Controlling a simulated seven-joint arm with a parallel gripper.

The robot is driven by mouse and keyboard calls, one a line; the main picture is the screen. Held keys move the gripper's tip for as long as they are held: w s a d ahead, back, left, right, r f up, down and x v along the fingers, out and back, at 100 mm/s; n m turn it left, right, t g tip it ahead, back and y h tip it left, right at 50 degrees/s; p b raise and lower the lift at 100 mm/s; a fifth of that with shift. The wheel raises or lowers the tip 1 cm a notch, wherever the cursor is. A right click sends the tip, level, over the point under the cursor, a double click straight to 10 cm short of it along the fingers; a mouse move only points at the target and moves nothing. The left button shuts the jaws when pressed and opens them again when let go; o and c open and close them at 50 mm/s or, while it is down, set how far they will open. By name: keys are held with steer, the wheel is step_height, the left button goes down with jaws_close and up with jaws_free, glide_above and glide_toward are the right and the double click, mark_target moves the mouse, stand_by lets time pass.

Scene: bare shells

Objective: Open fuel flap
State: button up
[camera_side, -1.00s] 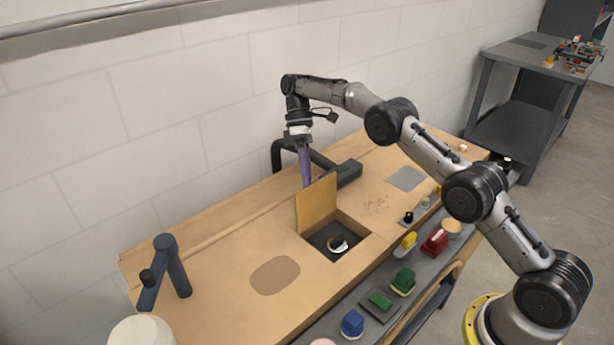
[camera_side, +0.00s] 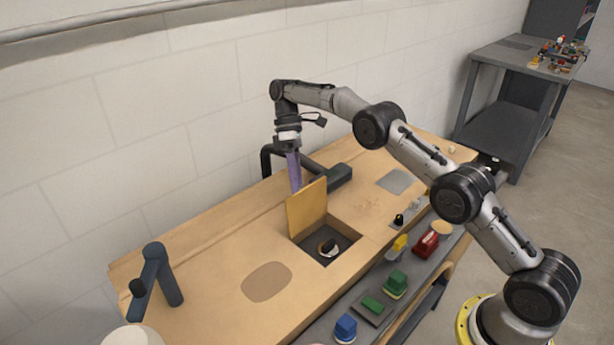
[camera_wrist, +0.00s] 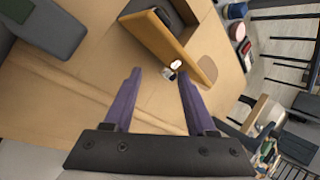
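The fuel flap (camera_side: 307,208) is a yellow-orange board standing upright at the back left edge of a square recess in the bench top. Inside the recess (camera_side: 345,249) lies a small dark and white round piece (camera_side: 328,246). My gripper (camera_side: 295,188) points down just behind the flap's upper edge, with purple fingers; the flap may hide their tips. In the wrist view, my gripper (camera_wrist: 157,82) has its two fingers wide apart with nothing between them. The flap (camera_wrist: 207,68) is beyond the fingertips, upper right. I cannot tell whether a finger touches it.
A blue-grey angled post (camera_side: 158,275) is at the left. Coloured blocks such as a blue one (camera_side: 345,327) sit on the front shelf. The bench around the brown oval patch (camera_side: 267,282) is clear.

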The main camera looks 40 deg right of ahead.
steer(key=s+r, duration=1.2)
steer(key=s, duration=0.2)
steer(key=shift+r, duration=0.4)
